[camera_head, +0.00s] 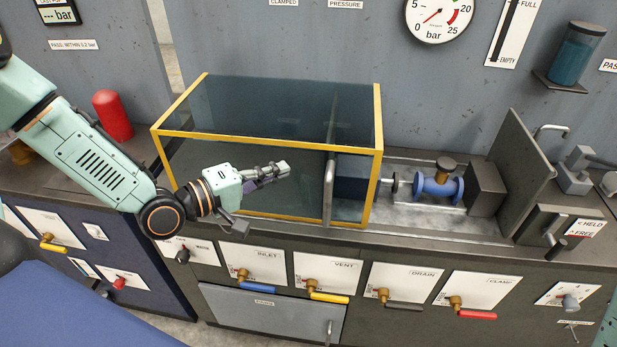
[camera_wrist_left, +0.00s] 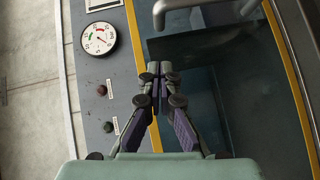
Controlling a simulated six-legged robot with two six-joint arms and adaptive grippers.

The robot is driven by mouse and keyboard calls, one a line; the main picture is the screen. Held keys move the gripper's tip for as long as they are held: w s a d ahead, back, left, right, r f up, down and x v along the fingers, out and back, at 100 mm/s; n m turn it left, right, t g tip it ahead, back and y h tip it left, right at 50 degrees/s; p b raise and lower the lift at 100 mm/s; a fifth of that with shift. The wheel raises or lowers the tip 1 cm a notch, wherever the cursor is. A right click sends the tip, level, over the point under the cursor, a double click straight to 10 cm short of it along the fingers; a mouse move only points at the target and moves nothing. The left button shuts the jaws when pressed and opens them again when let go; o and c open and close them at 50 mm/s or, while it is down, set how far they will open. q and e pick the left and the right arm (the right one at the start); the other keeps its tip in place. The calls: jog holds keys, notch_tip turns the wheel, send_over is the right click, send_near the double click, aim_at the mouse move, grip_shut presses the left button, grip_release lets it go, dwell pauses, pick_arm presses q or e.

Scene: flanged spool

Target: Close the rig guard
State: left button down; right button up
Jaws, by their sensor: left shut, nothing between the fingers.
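The rig guard (camera_head: 378,120), a box of dark clear panes in a yellow frame, stands on the left of the bench top. A grey upright handle bar (camera_head: 329,190) is at its front, towards its right end. The blue flanged spool (camera_head: 438,186) sits uncovered to the right of the guard. My left gripper (camera_head: 284,170) is shut and empty in front of the guard's front pane, left of the handle and apart from it. In the left wrist view the closed fingertips (camera_wrist_left: 166,70) point towards a grey bar (camera_wrist_left: 195,5) at the top. My right gripper is not seen.
A red cylinder (camera_head: 112,115) stands left of the guard. A grey block (camera_head: 486,189) and an upright plate (camera_head: 520,165) stand right of the spool. Valve handles, including the yellow vent lever (camera_head: 328,297), stick out from the front panel below.

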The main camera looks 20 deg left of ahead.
aim_at(327, 167)
pick_arm(q)
jog(key=w+d, duration=0.1)
jog(key=d, duration=0.1)
jog(key=w+d+b, duration=0.1)
jog(key=w+d+f, duration=0.1)
jog(key=d, duration=0.1)
jog(key=shift+w+d+b, duration=0.15)
jog(key=shift+d+b, duration=0.15)
jog(key=shift+b, duration=0.05)
jog(key=shift+w+f, duration=0.1)
jog(key=shift+w, duration=0.15)
jog(key=shift+s+d, duration=0.15)
jog(key=shift+s, duration=0.05)
jog(key=shift+w+d, duration=0.15)
jog(key=shift+w, duration=0.1)
